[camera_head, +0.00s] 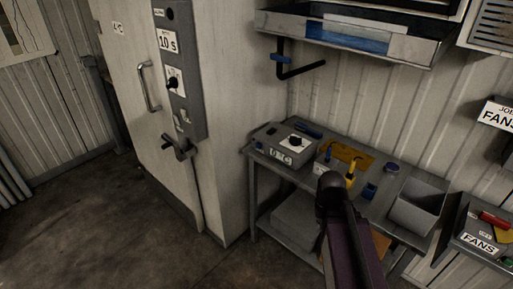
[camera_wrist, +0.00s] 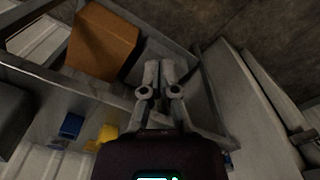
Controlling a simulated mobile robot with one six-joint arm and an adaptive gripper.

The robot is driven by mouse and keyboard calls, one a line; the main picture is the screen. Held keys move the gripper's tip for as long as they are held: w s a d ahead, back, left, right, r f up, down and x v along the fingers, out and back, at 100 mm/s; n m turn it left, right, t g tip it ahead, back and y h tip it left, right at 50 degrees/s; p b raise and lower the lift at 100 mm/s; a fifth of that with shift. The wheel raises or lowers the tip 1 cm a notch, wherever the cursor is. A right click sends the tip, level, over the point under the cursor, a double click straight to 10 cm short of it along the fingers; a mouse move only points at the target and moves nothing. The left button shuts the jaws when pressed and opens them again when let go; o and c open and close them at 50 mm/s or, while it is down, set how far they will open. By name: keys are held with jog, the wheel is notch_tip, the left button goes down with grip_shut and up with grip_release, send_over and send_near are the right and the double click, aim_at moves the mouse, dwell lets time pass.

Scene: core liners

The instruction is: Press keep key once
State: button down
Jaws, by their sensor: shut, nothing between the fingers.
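No key with a readable "keep" label shows in either view. A grey control box (camera_head: 281,146) with a dark knob and small white labels stands at the left end of the grey bench. A tall grey panel (camera_head: 178,75) on the white door carries a "10 s" label, a knob and small fittings; its smaller markings are too small to read. My gripper (camera_wrist: 158,72) shows in the wrist view with its fingers together and empty, over the bench's edge and lower shelf. In the head view my dark arm hides part of the bench, and the fingers cannot be made out.
The bench (camera_head: 253,151) also bears a yellow-handled item (camera_head: 350,175), a blue item (camera_head: 370,190) and a grey bin (camera_head: 417,205). An orange-brown box (camera_wrist: 103,40) sits below. A shelf (camera_head: 360,40) with a hook overhangs the bench. Floor at the left is clear.

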jog(key=w+f+t+h+b, duration=0.2)
jog(key=w+b, duration=0.1)
jog(key=w, duration=0.3)
jog(key=w+f+t+h+b, duration=0.1)
jog(key=w+f+t+b, duration=0.15)
jog(key=w, duration=0.35)
jog(key=n+t+b, duration=0.6)
jog(key=t+b, duration=0.3)
jog(key=b, duration=0.3)
send_near(259, 146)
jog(key=s+d+f, duration=0.4)
jog(key=d, duration=0.5)
jog(key=w+a+n+t+y+b, duration=0.1)
jog(key=w+a+n+y+b, duration=0.1)
jog(key=a, duration=0.5)
jog(key=w+a+n+t+y+b, duration=0.1)
jog(key=a+n+t+y+b, duration=0.1)
jog(key=a, duration=0.6)
jog(key=shift+w+n+y+b, duration=0.35)
jog(key=shift+n+y, duration=0.15)
jog(key=shift+n, duration=0.2)
jog(key=shift+w+d+f+t, duration=0.1)
jog(key=shift+f+t, duration=0.05)
jog(key=shift+t, duration=0.1)
jog(key=shift+w+d, duration=0.9)
jog(key=shift+w, duration=0.2)
jog(key=shift+w+d, duration=0.9)
jog(key=shift+w, duration=0.25)
jog(key=shift+w+d, duration=0.9)
jog(key=shift+w, duration=0.2)
